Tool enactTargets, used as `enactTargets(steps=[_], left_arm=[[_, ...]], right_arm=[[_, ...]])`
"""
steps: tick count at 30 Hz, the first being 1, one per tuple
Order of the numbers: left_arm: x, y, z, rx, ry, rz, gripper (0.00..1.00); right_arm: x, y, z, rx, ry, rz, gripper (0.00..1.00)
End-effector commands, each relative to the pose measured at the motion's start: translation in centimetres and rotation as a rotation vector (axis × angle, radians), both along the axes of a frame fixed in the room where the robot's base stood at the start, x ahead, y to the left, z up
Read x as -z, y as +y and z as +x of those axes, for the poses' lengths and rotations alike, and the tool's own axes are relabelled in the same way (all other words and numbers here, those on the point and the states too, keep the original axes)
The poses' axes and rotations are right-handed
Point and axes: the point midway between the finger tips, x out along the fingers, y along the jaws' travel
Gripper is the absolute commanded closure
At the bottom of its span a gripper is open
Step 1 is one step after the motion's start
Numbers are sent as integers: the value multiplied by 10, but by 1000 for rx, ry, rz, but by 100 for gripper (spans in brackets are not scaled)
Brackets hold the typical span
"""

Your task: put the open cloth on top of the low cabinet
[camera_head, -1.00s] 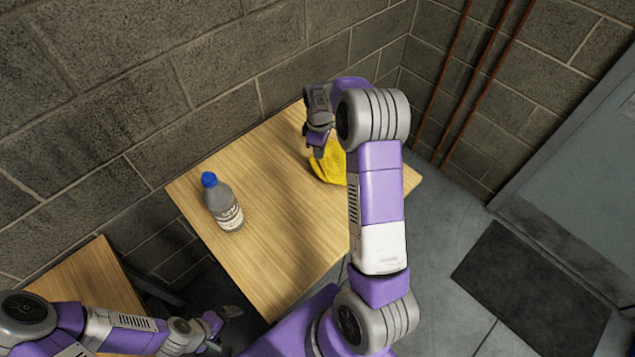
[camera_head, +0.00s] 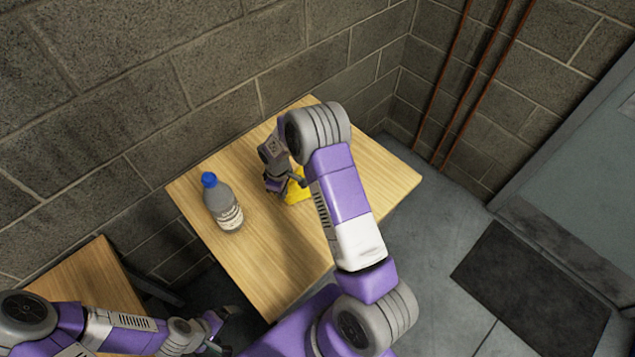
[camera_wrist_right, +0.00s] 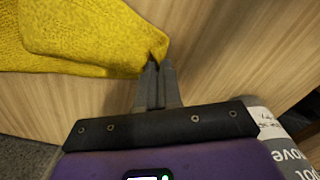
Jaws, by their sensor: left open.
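A yellow cloth (camera_head: 298,188) shows beside my right arm above the light wooden table, and most of it is hidden by the arm in the head view. In the right wrist view the knitted yellow cloth (camera_wrist_right: 80,35) reaches to the fingertips. My right gripper (camera_wrist_right: 155,70) has its fingers together, pinching the corner of the cloth. In the head view my right gripper (camera_head: 276,186) is over the middle of the table. My left gripper (camera_head: 225,325) is low at the left, empty and open. The low wooden cabinet (camera_head: 85,285) at lower left is partly hidden by my left arm.
A clear bottle with a blue cap (camera_head: 222,203) stands on the table (camera_head: 260,270), close to my right gripper on its left. A block wall (camera_head: 130,80) runs behind. The right part of the table is clear.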

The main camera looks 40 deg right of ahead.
Motion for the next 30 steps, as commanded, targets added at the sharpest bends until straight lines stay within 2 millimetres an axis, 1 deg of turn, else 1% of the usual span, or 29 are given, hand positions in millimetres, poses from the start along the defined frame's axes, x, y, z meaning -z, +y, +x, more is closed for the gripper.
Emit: enactTargets(steps=[4, 13, 14, 15, 22, 23, 30], left_arm=[[0, 0, 0, 0, 0, 0, 0], [0, 0, 0, 0, 0, 0, 0], [0, 0, 0, 0, 0, 0, 0], [0, 0, 0, 0, 0, 0, 0], [0, 0, 0, 0, 0, 0, 0], [0, 0, 0, 0, 0, 0, 0], [0, 0, 0, 0, 0, 0, 0]], right_arm=[[6, 7, 1, -1, 0, 0, 100], [7, 8, 1, 0, 0, 0, 100], [7, 8, 1, 0, 0, 0, 91], [7, 8, 1, 0, 0, 0, 85], [7, 7, 1, 0, 0, 0, 50], [7, 7, 1, 0, 0, 0, 47], [7, 7, 1, 0, 0, 0, 47]])
